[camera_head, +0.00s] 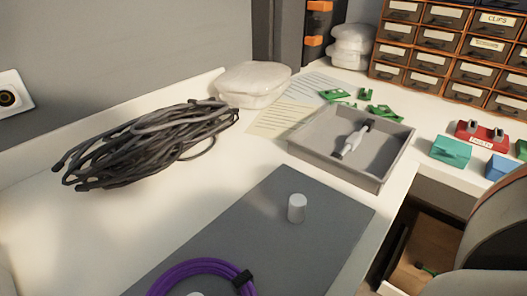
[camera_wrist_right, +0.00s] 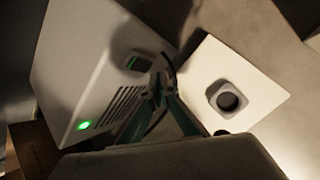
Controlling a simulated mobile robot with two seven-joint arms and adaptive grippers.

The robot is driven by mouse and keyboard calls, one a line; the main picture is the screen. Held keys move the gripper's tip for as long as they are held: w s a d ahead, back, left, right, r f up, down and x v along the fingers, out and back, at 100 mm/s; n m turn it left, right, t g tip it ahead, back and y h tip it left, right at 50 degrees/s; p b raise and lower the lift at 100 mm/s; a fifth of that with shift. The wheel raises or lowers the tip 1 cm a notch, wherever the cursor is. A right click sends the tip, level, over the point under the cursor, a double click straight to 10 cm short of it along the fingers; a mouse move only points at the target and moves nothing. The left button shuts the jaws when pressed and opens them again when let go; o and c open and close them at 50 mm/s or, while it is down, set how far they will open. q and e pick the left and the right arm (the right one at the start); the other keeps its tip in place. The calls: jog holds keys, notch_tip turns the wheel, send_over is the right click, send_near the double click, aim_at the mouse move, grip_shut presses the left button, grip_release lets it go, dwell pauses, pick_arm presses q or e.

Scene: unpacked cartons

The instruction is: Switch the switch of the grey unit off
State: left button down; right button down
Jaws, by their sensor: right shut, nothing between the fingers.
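In the right wrist view a pale grey box-shaped unit (camera_wrist_right: 85,60) fills the left side, tilted in the picture. It has a row of vent slots, a lit green light (camera_wrist_right: 83,126) near its lower corner, and a small dark recess with a greenish part (camera_wrist_right: 133,63), which looks like the switch. My right gripper (camera_wrist_right: 160,78) is shut and empty. Its fingertips appear just beside this recess; I cannot tell whether they touch. The unit does not show in the head view. My left gripper is in neither view.
A white wall plate with a round dark socket (camera_wrist_right: 228,100) is right of the gripper; a similar one (camera_head: 10,97) shows at the head view's left. The desk holds a dark cable bundle (camera_head: 140,145), a grey tray (camera_head: 340,170), a white cylinder (camera_head: 297,208) and a purple cable coil (camera_head: 195,268).

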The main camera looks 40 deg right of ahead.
jog(key=shift+w, duration=0.1)
dwell(0.3)
jog(key=shift+w, duration=0.3)
jog(key=shift+w, duration=0.3)
dwell(0.8)
jog(key=shift+s, duration=0.1)
jog(key=shift+s, duration=0.55)
jog(key=shift+s, duration=0.1)
